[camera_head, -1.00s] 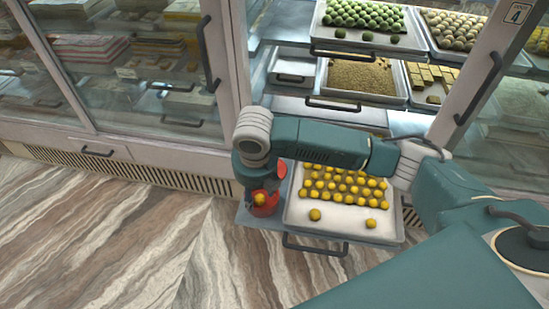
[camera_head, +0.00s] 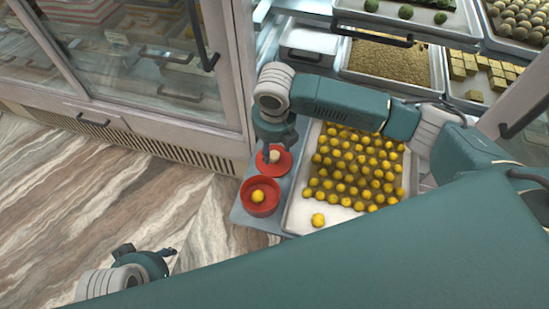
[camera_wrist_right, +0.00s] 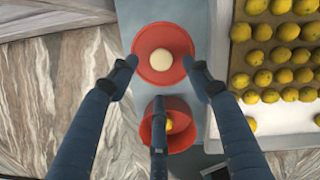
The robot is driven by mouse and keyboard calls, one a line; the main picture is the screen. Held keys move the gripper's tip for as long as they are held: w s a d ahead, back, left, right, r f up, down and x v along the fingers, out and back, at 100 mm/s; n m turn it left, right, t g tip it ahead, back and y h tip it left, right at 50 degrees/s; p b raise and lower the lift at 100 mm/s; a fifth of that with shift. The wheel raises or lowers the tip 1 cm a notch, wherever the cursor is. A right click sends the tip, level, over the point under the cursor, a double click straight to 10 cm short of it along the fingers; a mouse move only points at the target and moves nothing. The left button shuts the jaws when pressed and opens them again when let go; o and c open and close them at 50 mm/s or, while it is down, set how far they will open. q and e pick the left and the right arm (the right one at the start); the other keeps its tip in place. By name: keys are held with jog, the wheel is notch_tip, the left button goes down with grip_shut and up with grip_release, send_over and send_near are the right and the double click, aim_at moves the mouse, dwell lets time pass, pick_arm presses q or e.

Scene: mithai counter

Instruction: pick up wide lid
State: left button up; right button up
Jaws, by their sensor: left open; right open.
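The wide lid is a flat red disc with a cream knob (camera_head: 273,157), lying on the grey shelf left of the sweets tray. It also shows whole in the right wrist view (camera_wrist_right: 162,53). My right gripper (camera_head: 274,147) is open and points down above the lid. In the right wrist view its fingers (camera_wrist_right: 160,80) are spread around the lid's near part, with the knob ahead of them and nothing held. My left gripper (camera_head: 168,254) is open and empty at the lower left, over the floor, far from the lid.
A red bowl (camera_head: 259,207) with a yellow ball in it stands just in front of the lid. A tray (camera_head: 296,218) of yellow sweets lies to the right. Glass cabinet doors (camera_head: 130,60) stand at the left, more sweet trays behind.

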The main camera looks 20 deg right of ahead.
aim_at(274, 154)
jog(key=shift+w+f, duration=0.1)
jog(key=shift+f, duration=0.45)
jog(key=f, duration=0.1)
jog(key=f+b, duration=0.1)
jog(key=f, duration=0.1)
jog(key=f+b, duration=0.1)
jog(key=f, duration=0.1)
jog(key=shift+w+d, duration=0.3)
jog(key=shift+w, duration=0.1)
pick_arm(q)
jog(key=shift+s+r, duration=0.1)
jog(key=shift+s, duration=0.15)
pick_arm(e)
jog(key=shift+r, duration=0.1)
jog(key=c, duration=1.2)
jog(key=shift+c, duration=0.2)
jog(key=shift+r, duration=0.1)
